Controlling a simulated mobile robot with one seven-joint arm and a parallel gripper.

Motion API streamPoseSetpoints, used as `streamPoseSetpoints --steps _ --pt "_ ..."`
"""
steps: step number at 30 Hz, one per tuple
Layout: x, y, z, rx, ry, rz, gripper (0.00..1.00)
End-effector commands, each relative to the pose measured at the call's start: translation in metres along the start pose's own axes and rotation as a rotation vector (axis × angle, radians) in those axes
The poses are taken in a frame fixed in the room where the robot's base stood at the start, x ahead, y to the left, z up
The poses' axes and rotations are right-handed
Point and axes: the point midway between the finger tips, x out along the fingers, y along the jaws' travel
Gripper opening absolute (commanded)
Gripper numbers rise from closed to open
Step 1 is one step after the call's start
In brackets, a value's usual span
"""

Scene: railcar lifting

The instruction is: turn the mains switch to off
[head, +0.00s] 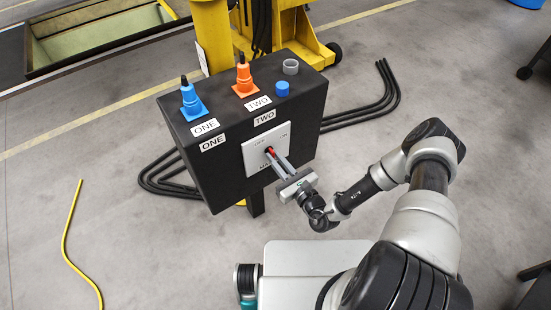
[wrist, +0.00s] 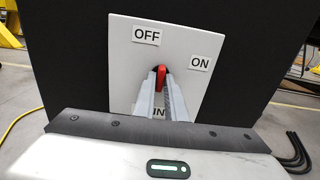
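The mains switch is a white plate (wrist: 125,62) on the front of a black cabinet. It carries an OFF label (wrist: 146,36) at the upper left and an ON label (wrist: 200,63) at the right. Its red handle (wrist: 161,76) stands near the plate's middle and looks roughly upright in the wrist view. Its exact angle is hard to tell. My gripper (head: 271,155) reaches the plate from the front, and its two grey fingers (wrist: 160,88) lie on either side of the handle, apparently closed on it. The fingers hide the handle's lower part and most of the label below.
On the black cabinet (head: 225,165) stand a blue cone-shaped piece (head: 191,102) marked ONE, an orange one (head: 244,80) marked TWO, a blue button (head: 282,88) and a grey ring (head: 290,67). Black cables lie at both sides. A yellow hose (head: 68,240) lies at left.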

Motion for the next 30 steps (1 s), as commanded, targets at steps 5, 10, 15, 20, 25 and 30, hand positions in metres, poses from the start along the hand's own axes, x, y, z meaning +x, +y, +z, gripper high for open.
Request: streamPoseSetpoints --steps 5,10,15,20,25,30 --pt "0.0 0.0 0.0 0.001 0.0 0.0 0.27" --pt "0.0 0.0 0.0 0.001 0.001 0.0 0.27" --pt "-0.01 -0.001 0.0 0.002 0.001 -0.001 0.27" --pt "-0.039 -0.001 -0.001 0.003 0.003 -0.003 0.27" --pt "-0.082 -0.001 -0.001 0.003 0.004 -0.003 0.27" --pt "-0.122 -0.001 -0.001 0.003 0.003 -0.004 0.27"
